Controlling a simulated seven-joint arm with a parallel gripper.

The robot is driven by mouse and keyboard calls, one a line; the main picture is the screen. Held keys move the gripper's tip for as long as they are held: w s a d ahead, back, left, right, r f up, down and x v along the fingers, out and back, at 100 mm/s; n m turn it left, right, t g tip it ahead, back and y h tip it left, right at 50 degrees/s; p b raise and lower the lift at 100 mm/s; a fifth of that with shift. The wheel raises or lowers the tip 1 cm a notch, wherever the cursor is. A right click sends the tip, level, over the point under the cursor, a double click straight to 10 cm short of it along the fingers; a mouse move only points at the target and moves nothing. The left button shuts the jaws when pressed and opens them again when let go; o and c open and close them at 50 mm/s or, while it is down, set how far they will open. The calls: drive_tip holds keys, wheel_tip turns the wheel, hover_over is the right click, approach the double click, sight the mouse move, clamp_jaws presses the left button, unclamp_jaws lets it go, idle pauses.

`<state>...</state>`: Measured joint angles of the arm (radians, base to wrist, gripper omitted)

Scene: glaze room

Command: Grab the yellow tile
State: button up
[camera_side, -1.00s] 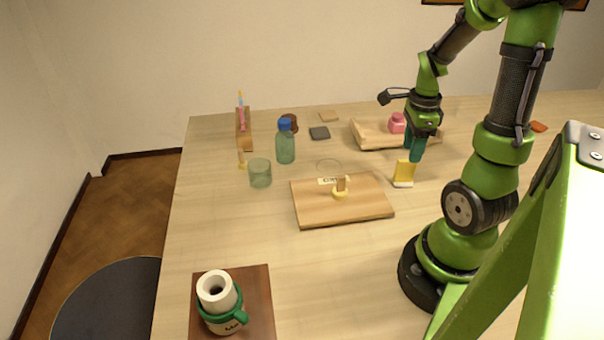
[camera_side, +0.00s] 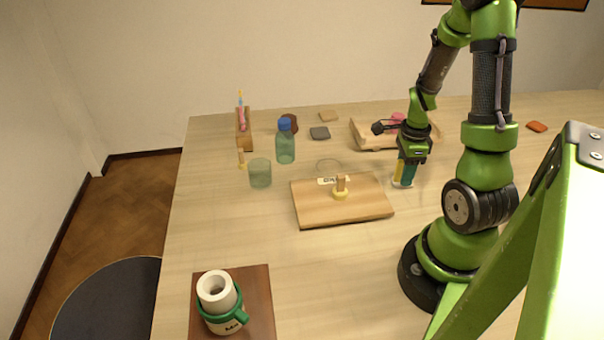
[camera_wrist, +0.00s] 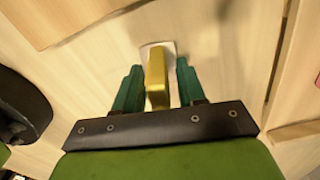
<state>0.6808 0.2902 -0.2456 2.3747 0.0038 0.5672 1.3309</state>
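The yellow tile (camera_wrist: 156,80) stands upright on a small white base (camera_wrist: 167,46) in the wrist view. My gripper (camera_wrist: 155,75) has its two teal fingers on either side of the tile, with a visible gap on each side. The fingers are open and do not appear to touch it. In the side view my gripper (camera_side: 406,172) points down over the tile (camera_side: 399,170), which is partly hidden behind the fingers.
A wooden tray (camera_side: 368,138) with a pink jar (camera_side: 397,117) is behind. A bottle (camera_side: 285,147) and a glass (camera_side: 260,173) stand farther left.

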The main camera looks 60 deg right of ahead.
clamp_jaws()
